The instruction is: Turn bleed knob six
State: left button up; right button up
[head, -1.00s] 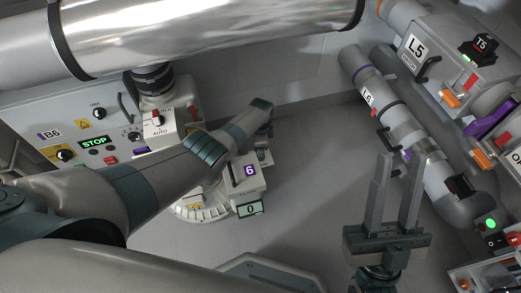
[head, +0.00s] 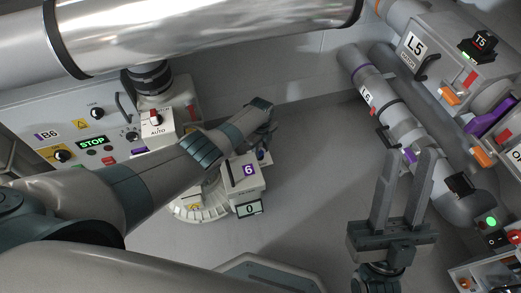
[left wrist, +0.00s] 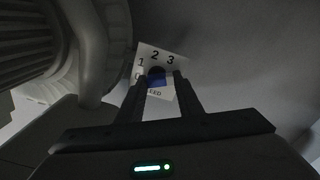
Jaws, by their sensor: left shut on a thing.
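The bleed knob is a small dark blue knob (left wrist: 156,73) on a white plate (left wrist: 177,49) marked 1, 2, 3 and partly legible "BLEED" in the left wrist view. My left gripper (left wrist: 158,80) has its two fingers on either side of the knob and is shut on it. In the head view the unit marked 6 (head: 243,172) stands on the floor with a display (head: 249,208) reading 0. My left wrist reaches over its far right side; the knob there is mostly hidden. My right gripper (head: 403,190) is open and empty, its fingers pointing up.
A control panel marked B6 (head: 83,128) with a green STOP display is behind my left arm. A large shiny tube (head: 210,35) crosses above. A grey pipe (head: 390,100) and the L5 unit (head: 427,62) lie at right. The middle floor is clear.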

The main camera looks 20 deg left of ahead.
pick_arm(q)
jog(key=shift+m, duration=0.4)
jog(key=o, duration=1.1)
